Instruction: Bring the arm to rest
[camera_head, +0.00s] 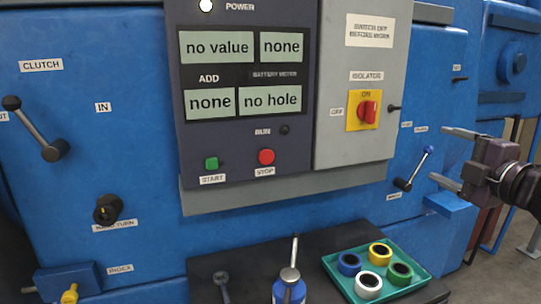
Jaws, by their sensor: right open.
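My right gripper (452,158) comes in from the right edge, with its two fingers apart and pointing left. Nothing is between the fingers. They are in front of the right part of the blue machine (265,200), just right of a blue-knobbed lever (414,168). I cannot tell how far the fingers are from the lever, but they appear apart from it. My left gripper is not in view.
A grey panel holds screens, a green start button (212,163), a red stop button (266,156) and a red isolator switch (368,112). Below, a dark shelf (250,268) carries a wrench (221,280), a blue bottle (288,290) and a green tray (412,257) with several coloured rings.

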